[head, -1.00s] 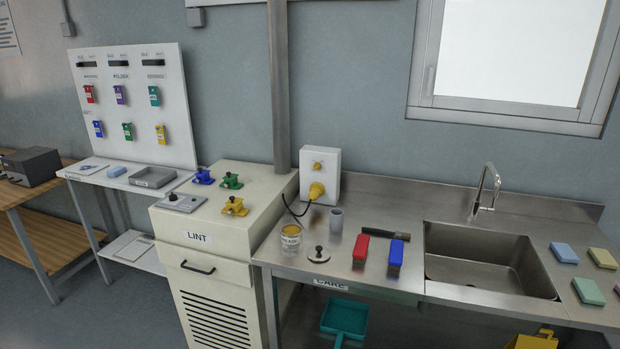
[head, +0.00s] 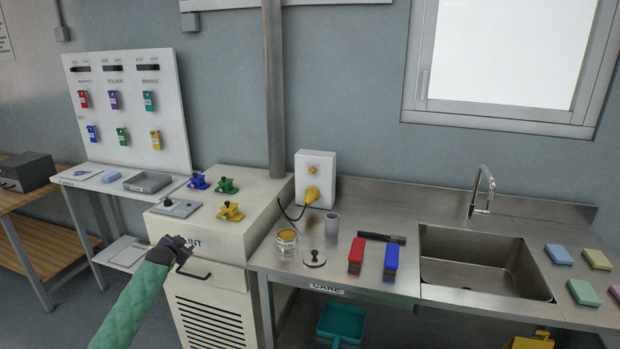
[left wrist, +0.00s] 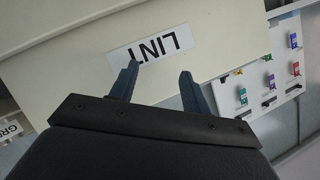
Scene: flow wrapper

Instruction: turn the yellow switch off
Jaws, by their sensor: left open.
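A white box (head: 316,178) stands at the back of the steel counter. It has a small yellow knob (head: 313,169) and, below it, a larger yellow plug (head: 312,195) with a black cord. A yellow switch-like fitting (head: 231,211) sits on top of the cream cabinet, beside a blue one (head: 199,181) and a green one (head: 227,186). I cannot tell any switch's setting. My left gripper (head: 178,248) is open and empty in front of the cabinet's LINT label. In the left wrist view its fingers (left wrist: 158,85) point at that label. My right gripper is out of view.
A grey plate with a black knob (head: 175,208) lies on the cabinet (head: 262,192). A handle (head: 193,272) sticks out of its front. The counter holds a jar (head: 287,243), a grey cup (head: 332,225), brushes and a sink (head: 487,262). A board with coloured tags (head: 126,110) stands left.

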